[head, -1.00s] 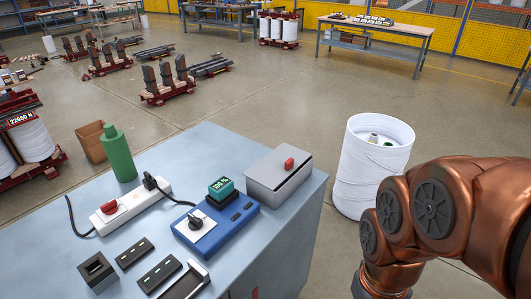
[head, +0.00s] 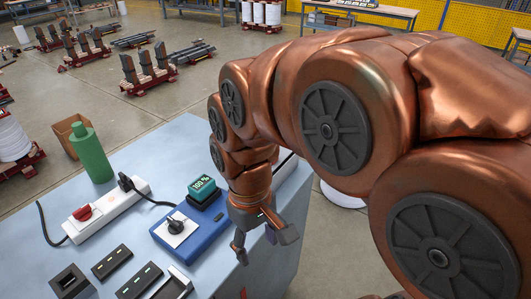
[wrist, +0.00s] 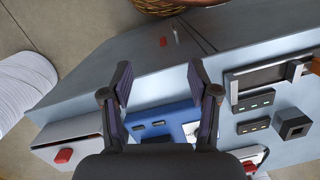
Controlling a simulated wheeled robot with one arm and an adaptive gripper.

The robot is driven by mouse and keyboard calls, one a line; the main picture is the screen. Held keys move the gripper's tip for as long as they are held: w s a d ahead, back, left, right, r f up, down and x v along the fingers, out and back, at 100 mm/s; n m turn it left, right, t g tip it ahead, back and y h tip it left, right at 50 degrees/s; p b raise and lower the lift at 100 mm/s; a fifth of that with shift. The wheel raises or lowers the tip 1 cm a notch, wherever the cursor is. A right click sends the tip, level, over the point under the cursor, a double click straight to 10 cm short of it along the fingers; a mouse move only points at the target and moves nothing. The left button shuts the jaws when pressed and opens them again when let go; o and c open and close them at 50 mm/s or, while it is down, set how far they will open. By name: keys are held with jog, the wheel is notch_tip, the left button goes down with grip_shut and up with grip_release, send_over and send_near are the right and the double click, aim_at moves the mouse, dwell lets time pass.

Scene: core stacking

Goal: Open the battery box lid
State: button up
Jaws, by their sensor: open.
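The grey lidded box with a red knob, which I take as the battery box, is almost wholly hidden behind my arm in the head view. In the wrist view the box (wrist: 80,149) is at lower left, its red knob (wrist: 64,156) visible and its lid looking closed. My gripper (head: 266,245) is open and empty near the table's front edge, in front of the blue unit. In the wrist view its fingers (wrist: 160,86) are spread, apart from the box, with the blue unit (wrist: 175,115) partly showing between and behind them.
On the table (head: 118,210) are a power strip (head: 105,208) with a red switch, a green bottle (head: 91,154), the blue unit (head: 190,238) with a dial, black modules (head: 111,262) and a dark open tray (head: 172,287).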

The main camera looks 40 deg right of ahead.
jog(key=w+d+r+n, duration=0.1)
jog(key=w+d, duration=0.5)
jog(key=w, duration=0.1)
jog(key=w+d+r+n+t+b, duration=0.1)
jog(key=w+d+r, duration=0.1)
jog(key=w+d, duration=0.5)
jog(key=w+d+r+n+b, duration=0.1)
jog(key=w+d+r, duration=0.1)
jog(key=w+d, duration=0.4)
jog(key=shift+w+d, duration=0.35)
jog(key=shift+w, duration=0.25)
jog(key=shift+w+d+t, duration=0.25)
jog(key=shift+d+t, duration=0.05)
jog(key=shift+d, duration=0.25)
jog(key=shift+f+p, duration=0.75)
jog(key=shift+f, duration=3.05)
grip_shut()
